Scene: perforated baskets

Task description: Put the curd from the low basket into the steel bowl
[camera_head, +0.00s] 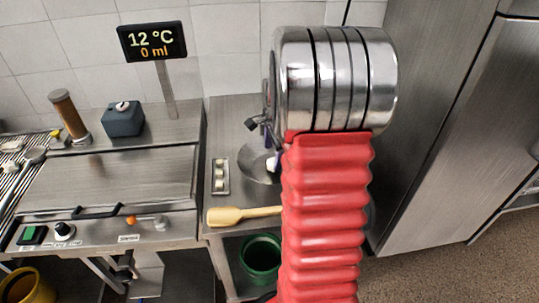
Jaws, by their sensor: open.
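My gripper (262,134) shows only in part, as small dark fingers at the left edge of my steel wrist. It is open, and my arm hides much of it. A round steel bowl (254,168) sits on the counter below the gripper, its right side hidden behind my arm. A small white piece (271,163) shows at the bowl, below the gripper; I cannot tell whether it is the curd or whether it lies inside. I cannot make out the low basket.
A small tray with white pieces (220,176) stands left of the bowl. A wooden paddle (240,215) lies at the counter's front edge. A green bucket (262,258) is below. A lidded steel unit (120,180) stands left, a steel cabinet (435,110) right.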

